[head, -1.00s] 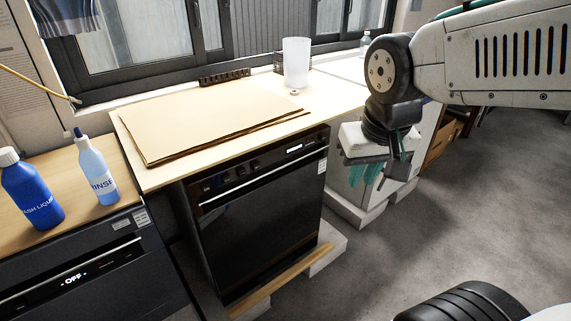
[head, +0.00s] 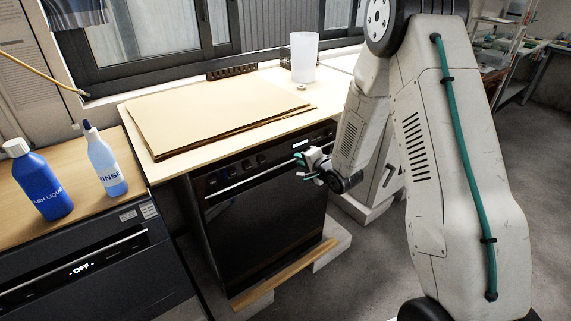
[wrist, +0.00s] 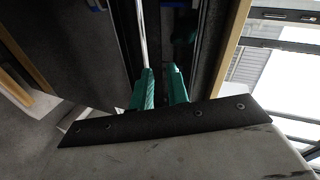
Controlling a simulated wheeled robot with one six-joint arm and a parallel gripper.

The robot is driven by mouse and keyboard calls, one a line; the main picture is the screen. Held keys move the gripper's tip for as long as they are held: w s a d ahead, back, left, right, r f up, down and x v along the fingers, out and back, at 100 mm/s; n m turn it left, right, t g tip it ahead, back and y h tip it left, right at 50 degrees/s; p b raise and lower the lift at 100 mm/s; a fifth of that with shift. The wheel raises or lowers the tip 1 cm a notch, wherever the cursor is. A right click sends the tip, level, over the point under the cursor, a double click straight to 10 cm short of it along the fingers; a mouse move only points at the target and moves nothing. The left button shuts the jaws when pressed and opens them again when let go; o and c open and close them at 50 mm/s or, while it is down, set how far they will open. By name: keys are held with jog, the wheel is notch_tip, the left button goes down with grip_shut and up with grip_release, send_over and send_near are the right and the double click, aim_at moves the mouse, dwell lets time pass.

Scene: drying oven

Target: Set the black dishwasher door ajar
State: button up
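The glossy black dishwasher door (head: 268,225) stands under the light worktop in the middle of the head view and looks shut. Its silver bar handle (head: 240,184) runs across the top, below the control strip. My gripper (head: 302,166) is at the right end of this handle. In the wrist view, its two green fingers (wrist: 161,76) are apart with a narrow gap. The silver handle (wrist: 140,35) lines up with the left finger there. I cannot tell whether it touches the finger or lies between the two. My arm hides part of the right side.
A dark appliance (head: 85,270) with an OFF display stands at left. A blue bottle (head: 42,185) and a rinse bottle (head: 105,162) stand above it. A wooden strip (head: 285,272) and pale blocks lie at the door's foot. Grey floor (head: 370,285) is open in front.

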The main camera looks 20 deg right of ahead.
aim_at(286, 163)
jog(key=shift+m+t+y, duration=0.6)
jog(key=shift+m+y, duration=0.1)
jog(key=shift+m, duration=0.1)
jog(key=w+a+f, duration=0.1)
jog(key=w, duration=0.1)
jog(key=w+a+f, duration=0.1)
jog(key=w+f, duration=0.1)
jog(key=w+a+f, duration=0.1)
jog(key=w+f, duration=0.1)
jog(key=w, duration=0.1)
jog(key=shift+f, duration=0.1)
jog(key=shift+a, duration=0.1)
grip_shut()
